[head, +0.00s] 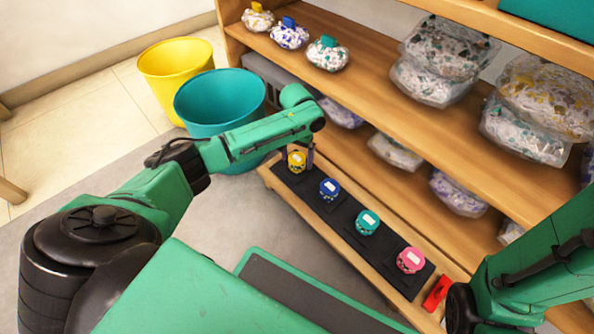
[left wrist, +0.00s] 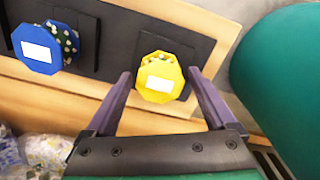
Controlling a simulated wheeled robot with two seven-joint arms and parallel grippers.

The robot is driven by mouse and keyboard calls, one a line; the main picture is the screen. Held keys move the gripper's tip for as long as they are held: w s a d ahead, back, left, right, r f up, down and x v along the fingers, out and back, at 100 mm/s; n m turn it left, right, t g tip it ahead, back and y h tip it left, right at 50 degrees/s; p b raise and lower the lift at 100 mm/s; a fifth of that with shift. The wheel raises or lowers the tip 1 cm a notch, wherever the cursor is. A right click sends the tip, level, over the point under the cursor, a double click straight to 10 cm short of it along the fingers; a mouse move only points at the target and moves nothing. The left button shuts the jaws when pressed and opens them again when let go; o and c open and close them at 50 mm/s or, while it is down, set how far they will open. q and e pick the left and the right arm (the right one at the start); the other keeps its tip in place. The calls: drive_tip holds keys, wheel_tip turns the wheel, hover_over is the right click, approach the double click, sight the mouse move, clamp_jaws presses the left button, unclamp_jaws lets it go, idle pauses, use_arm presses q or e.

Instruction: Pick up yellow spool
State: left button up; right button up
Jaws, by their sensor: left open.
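The yellow spool (head: 296,160) stands at the far left end of a row of spools on a black strip. It has a white label and also shows in the left wrist view (left wrist: 159,77). My left gripper (head: 300,156) is over it, and in the left wrist view the gripper (left wrist: 164,82) is open with one finger on either side of the spool. I cannot tell whether the fingers touch it. In the head view the left arm partly covers the area around the spool. My right arm is at the right edge, but its gripper fingers are not in view.
Blue (head: 329,189), teal (head: 367,222) and pink (head: 411,260) spools stand along the same wooden board (head: 345,250). A red object (head: 437,293) lies at its near end. Teal (head: 222,97) and yellow (head: 176,62) bins stand left. A wooden shelf (head: 385,90) with filled bags rises behind.

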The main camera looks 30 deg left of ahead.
use_arm(q)
drive_tip(key=shift+f, duration=0.25)
drive_tip(key=c, duration=1.3)
